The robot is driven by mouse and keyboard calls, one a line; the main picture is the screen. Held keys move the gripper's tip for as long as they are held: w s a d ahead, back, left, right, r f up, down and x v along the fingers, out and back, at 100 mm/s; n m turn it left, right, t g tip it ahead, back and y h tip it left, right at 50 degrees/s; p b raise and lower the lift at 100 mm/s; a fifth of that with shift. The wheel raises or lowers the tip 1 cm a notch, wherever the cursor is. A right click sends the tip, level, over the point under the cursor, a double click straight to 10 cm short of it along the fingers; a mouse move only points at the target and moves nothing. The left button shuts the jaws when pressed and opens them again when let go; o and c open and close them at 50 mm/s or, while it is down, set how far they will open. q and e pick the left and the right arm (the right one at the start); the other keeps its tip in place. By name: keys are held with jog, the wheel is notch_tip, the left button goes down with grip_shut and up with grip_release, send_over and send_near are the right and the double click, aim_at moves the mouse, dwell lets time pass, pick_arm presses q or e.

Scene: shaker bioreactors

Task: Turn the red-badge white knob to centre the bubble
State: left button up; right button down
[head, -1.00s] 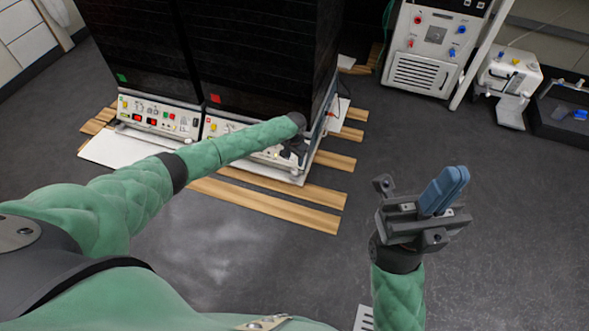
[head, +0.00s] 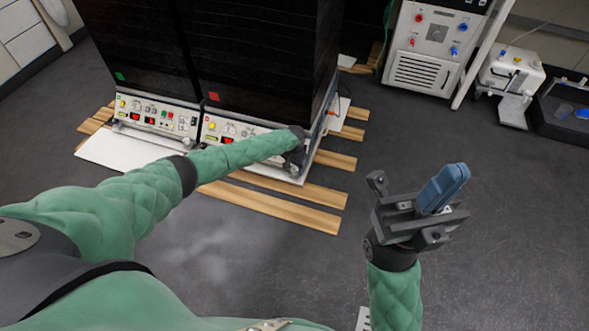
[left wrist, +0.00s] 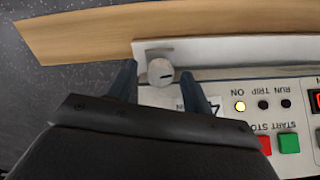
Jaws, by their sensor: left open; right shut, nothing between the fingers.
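A white knob (left wrist: 158,71) with a dark slot mark sits at the edge of the shaker base, seen in the left wrist view. My left gripper (left wrist: 159,80) is open, with one finger on each side of the knob; I cannot tell whether they touch it. In the head view my left gripper (head: 296,165) is at the lower front right corner of the right black shaker (head: 260,60), which bears a red badge (head: 213,97). The arm hides the knob there. No bubble is visible. My right gripper (head: 441,188) is shut and empty, over open floor.
The control panel (head: 222,130) has lit displays and buttons. Another shaker (head: 135,50) with a green badge stands to the left. Wooden slats (head: 270,205) lie on the floor. A white machine (head: 428,50) stands at the back right.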

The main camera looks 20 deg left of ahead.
pick_arm(q)
jog(key=c, duration=1)
jog(key=shift+o, duration=0.2)
jog(key=shift+m, duration=0.7)
jog(key=o, duration=1)
jog(key=shift+c, duration=0.2)
jog(key=shift+r+p, duration=0.1)
jog(key=shift+p, duration=0.2)
